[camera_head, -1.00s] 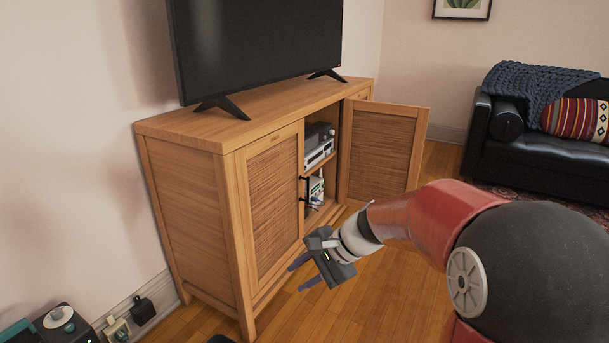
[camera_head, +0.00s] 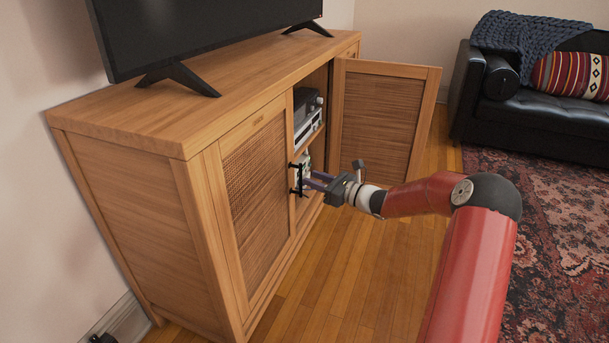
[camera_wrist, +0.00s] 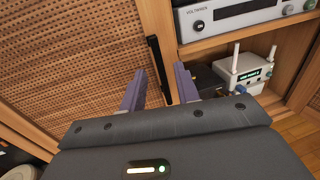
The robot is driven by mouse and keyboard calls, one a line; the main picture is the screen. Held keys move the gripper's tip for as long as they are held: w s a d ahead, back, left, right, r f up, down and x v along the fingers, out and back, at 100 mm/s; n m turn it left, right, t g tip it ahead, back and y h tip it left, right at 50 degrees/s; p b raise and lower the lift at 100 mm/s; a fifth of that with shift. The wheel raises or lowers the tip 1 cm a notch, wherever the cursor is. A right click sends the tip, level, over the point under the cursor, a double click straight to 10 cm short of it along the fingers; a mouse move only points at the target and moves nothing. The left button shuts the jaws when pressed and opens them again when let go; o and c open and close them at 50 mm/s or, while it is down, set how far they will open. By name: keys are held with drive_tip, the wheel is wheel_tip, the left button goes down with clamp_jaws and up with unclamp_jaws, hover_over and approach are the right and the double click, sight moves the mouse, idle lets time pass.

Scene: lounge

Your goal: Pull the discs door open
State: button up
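The wooden cabinet's left door (camera_head: 255,195) is shut, with a woven panel and a small label at its top that is too small to read. Its black bar handle (camera_head: 292,180) is on the door's right edge; it also shows in the wrist view (camera_wrist: 154,50). My gripper (camera_head: 308,180) is at the handle from the right. In the wrist view, my gripper (camera_wrist: 160,70) is open, and the handle appears between the two purple fingers. I cannot tell whether either finger touches it.
The right door (camera_head: 378,120) stands swung open, close behind my gripper. The open bay holds a grey device (camera_head: 306,120) and a white router (camera_wrist: 245,72). A television (camera_head: 200,30) stands on top. Wood floor (camera_head: 330,270) before the cabinet is clear; a black sofa (camera_head: 530,110) is at the right.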

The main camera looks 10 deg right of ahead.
drive_tip(key=x, duration=0.4)
clamp_jaws()
